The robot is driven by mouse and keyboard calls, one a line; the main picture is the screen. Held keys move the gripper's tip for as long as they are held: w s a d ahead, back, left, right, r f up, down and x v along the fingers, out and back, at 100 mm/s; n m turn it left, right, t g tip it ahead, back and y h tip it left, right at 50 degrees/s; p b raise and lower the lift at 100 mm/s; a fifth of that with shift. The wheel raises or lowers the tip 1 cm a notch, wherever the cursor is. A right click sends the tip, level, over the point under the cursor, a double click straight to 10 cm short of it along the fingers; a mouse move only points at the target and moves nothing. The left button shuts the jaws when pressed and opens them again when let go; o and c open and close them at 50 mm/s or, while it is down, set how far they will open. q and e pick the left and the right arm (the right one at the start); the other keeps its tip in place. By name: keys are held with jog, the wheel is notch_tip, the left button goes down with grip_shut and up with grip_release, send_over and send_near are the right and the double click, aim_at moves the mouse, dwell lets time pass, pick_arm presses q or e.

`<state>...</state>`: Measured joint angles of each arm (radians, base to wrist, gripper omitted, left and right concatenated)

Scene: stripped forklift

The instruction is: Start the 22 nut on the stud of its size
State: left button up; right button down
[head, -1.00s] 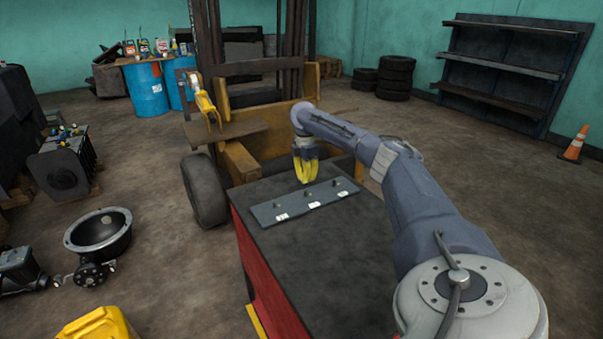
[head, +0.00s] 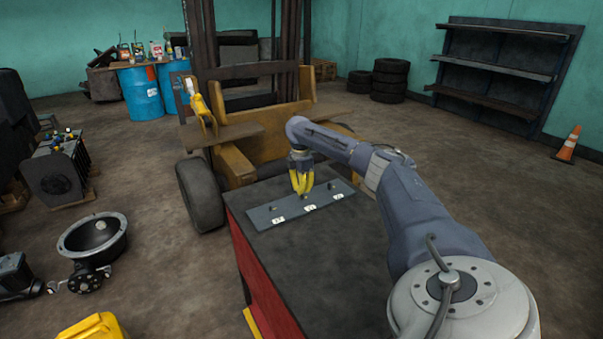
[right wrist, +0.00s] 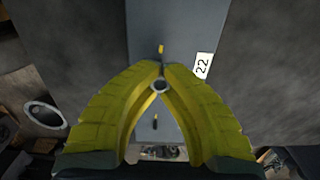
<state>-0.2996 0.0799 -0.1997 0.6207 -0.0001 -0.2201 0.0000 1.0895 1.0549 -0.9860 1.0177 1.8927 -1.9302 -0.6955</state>
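My right gripper (head: 302,191) points down just above the middle of the plate. In the right wrist view its yellow fingers (right wrist: 160,72) meet around a small grey ring-shaped nut (right wrist: 160,87). The blue-grey plate (head: 263,216) carries a row of studs with white labels. A brass-coloured stud (right wrist: 161,49) shows just beyond the fingertips, to the left of the label reading 22 (right wrist: 203,65). Another, darker stud (right wrist: 155,122) shows between the fingers. I cannot tell whether the nut touches a stud. My left gripper is not in view.
The plate lies on the dark top of a red cabinet (head: 262,268), with free room in front of it. The yellow forklift (head: 238,160) stands close behind. A round housing (head: 92,236) and other parts lie on the floor at left.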

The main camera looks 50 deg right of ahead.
jog(key=shift+f, duration=1.15)
dwell(0.4)
jog(key=m, duration=0.4)
jog(key=shift+m, duration=0.4)
jog(key=m, duration=0.3)
jog(key=shift+m, duration=0.3)
jog(key=m, duration=0.7)
jog(key=shift+m, duration=0.4)
jog(key=c, duration=1.8)
grip_release()
